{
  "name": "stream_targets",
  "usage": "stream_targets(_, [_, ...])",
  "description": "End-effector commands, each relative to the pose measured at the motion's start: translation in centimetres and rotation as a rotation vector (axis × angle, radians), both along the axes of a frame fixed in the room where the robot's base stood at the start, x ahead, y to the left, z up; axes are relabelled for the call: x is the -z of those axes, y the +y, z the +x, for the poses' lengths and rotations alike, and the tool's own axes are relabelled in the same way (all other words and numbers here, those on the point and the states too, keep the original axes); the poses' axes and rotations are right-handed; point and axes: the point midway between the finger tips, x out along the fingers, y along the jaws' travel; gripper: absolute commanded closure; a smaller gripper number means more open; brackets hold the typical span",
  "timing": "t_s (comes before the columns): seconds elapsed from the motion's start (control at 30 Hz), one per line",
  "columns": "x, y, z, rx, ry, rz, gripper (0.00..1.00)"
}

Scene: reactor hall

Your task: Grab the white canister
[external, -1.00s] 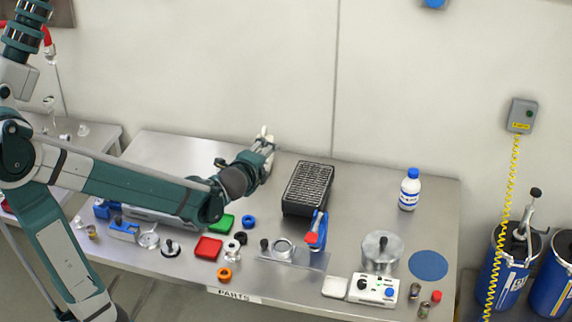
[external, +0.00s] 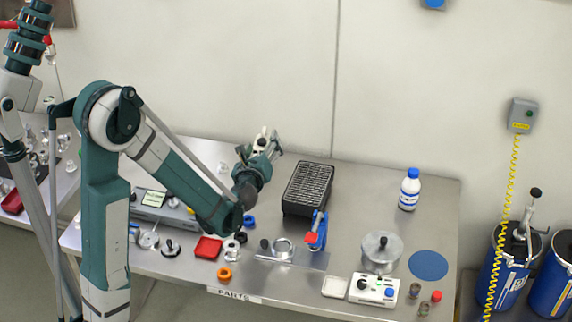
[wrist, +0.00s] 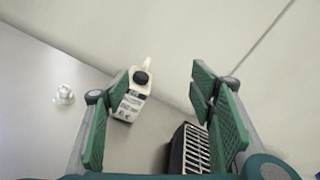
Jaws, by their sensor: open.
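A white canister (wrist: 128,107) with a black cap, a pale spout and a printed label stands upright in the wrist view. It shows between my finger pads, closer to the left one, and a gap to the right pad is clear. My gripper (wrist: 160,88) is open with nothing gripped. In the external view my gripper (external: 264,148) is above the back of the table, left of the black grille box. It hides most of the canister there. A white bottle with a blue cap (external: 409,190) stands farther right on the table.
The black grille box (external: 308,188) is close to my gripper's right; it also shows in the wrist view (wrist: 190,152). A small white piece (wrist: 64,95) lies to the left. The wall is just behind. Several parts crowd the table front (external: 283,248).

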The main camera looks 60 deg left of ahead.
Motion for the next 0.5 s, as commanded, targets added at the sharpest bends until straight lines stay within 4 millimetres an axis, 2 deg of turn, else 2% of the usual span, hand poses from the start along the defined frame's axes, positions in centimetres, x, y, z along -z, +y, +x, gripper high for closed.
stream_targets(0.3, [3.5,3.6,1.1,0.013,0.176,0.243,0.45])
stream_targets(0.5, [4.8,4.7,1.4,0.019,0.248,0.336,0.45])
